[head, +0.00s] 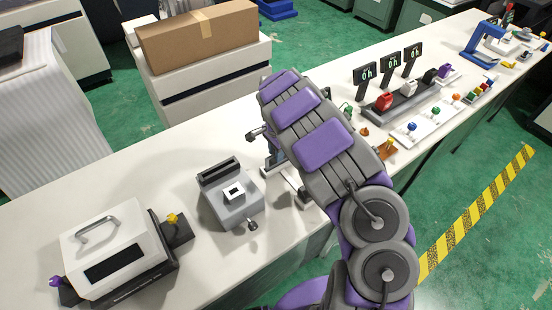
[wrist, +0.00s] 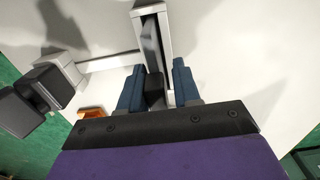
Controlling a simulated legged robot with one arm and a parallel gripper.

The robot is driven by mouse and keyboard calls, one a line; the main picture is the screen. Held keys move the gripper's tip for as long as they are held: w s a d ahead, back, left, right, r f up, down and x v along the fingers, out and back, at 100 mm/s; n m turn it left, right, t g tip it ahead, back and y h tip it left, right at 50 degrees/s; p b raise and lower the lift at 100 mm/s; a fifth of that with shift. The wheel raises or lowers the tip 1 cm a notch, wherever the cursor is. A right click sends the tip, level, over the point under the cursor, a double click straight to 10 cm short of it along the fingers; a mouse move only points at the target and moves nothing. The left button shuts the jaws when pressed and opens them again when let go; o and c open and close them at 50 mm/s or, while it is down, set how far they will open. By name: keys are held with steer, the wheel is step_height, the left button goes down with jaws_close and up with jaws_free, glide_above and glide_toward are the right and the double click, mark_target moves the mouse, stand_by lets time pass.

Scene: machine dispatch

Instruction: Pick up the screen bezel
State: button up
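A small white square frame with a dark opening (head: 233,192), which may be the screen bezel, lies on top of a grey machine (head: 235,210) left of my arm in the head view. I cannot confirm that it is the bezel. My gripper (wrist: 157,80) shows in the wrist view with its two blue fingers apart. A dark block (wrist: 154,92) sits between the fingers, below a grey upright frame (wrist: 150,10) with a dark strip. Gaps show beside the block, and I see no clear grip on it. In the head view my arm hides most of the gripper area.
A white boxy machine with a handle (head: 115,250) stands at the left of the long white table. Digital displays (head: 390,65) and small coloured parts stand to the right. A cardboard box (head: 197,35) is behind. In the wrist view, dark blocks (wrist: 47,87) and an orange piece (wrist: 92,114) lie left.

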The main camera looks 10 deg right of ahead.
steer(key=shift+d, duration=0.65)
jaws_close()
steer(key=shift+a, duration=0.1)
steer(key=shift+a, duration=0.15)
